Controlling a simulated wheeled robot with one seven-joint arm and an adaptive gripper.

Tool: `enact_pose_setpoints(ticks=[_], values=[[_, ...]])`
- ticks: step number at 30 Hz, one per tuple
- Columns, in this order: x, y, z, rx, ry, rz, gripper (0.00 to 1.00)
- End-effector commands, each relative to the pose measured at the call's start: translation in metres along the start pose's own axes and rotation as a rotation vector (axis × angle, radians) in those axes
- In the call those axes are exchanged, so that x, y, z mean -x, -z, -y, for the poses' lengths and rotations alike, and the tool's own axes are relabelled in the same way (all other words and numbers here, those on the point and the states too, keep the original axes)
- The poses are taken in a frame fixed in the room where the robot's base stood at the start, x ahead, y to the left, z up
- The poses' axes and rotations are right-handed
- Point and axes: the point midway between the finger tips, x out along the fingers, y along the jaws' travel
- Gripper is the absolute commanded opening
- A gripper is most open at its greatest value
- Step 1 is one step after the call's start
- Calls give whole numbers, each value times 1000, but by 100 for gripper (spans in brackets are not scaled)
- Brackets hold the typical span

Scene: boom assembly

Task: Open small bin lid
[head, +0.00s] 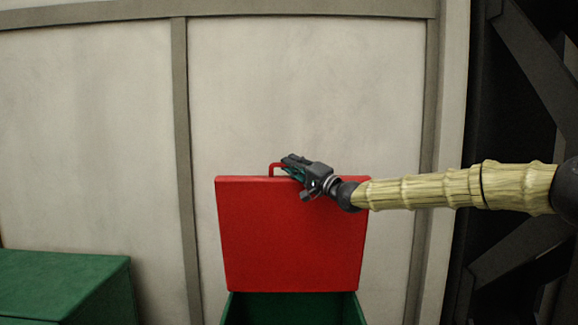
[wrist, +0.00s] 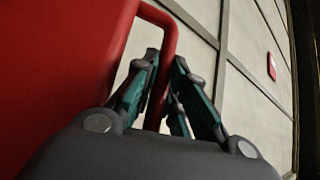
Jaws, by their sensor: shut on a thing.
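The small bin (head: 290,309) is green and stands at the bottom middle of the head view, cut off by the frame edge. Its red lid (head: 285,240) stands raised, nearly upright, at the back of the bin, and the bin's mouth shows below it. A red loop handle (head: 272,168) sits on the lid's top edge. My gripper (head: 290,164) is at the handle, with my arm reaching in from the right. In the wrist view, the fingers (wrist: 166,75) are closed around the red handle (wrist: 168,42), and the lid (wrist: 65,70) fills the left side.
A green box (head: 65,284) stands at the lower left, apart from the bin. A pale panelled wall (head: 305,85) with grey strips is behind the lid. Dark metal framework (head: 530,60) stands at the right. Floor is not visible.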

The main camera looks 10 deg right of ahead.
Motion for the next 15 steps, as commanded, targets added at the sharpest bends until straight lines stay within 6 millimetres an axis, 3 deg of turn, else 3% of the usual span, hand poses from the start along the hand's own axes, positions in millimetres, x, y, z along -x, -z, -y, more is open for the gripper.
enact_pose_setpoints(ticks=[6, 7, 8, 15], values=[[0, -1, -3, -1, -3, 1, 0], [0, -1, -3, -1, -3, 1, 17], [0, -1, -3, -1, -3, 1, 22], [0, -1, -2, -1, -2, 1, 23]])
